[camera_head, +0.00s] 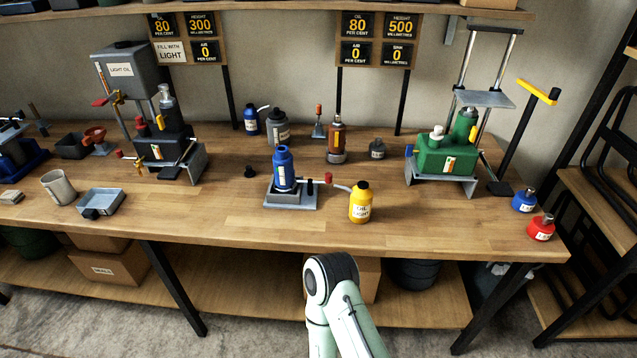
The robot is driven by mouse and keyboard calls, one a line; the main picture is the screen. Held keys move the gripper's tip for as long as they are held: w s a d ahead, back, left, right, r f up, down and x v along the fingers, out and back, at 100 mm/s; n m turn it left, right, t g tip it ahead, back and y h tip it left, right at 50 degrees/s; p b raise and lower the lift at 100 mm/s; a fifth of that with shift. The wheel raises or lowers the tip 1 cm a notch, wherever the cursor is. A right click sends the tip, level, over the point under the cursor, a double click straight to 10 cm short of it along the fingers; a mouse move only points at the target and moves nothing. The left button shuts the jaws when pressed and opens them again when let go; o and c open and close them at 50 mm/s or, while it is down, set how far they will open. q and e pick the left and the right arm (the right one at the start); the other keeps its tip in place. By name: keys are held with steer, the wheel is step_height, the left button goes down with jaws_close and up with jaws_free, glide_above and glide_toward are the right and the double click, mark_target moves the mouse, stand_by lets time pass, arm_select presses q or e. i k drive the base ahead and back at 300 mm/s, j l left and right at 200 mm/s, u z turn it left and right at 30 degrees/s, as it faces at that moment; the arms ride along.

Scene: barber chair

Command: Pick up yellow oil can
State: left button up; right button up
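The yellow oil can (360,204) stands upright near the front edge of the wooden workbench (230,222), right of the middle. It has a dark cap, a thin spout pointing left and a white label reading "OIL LIGHT". The spout tip is close to a small red knob (328,179) beside a blue bottle jack (284,172). Part of one of my arms rises from the bottom, in front of the bench and below the can. Neither of my grippers is in view.
Brown (337,137) and grey (377,149) containers stand behind the yellow can.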

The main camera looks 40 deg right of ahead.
mark_target(361, 199)
steer(key=z, duration=1.9)
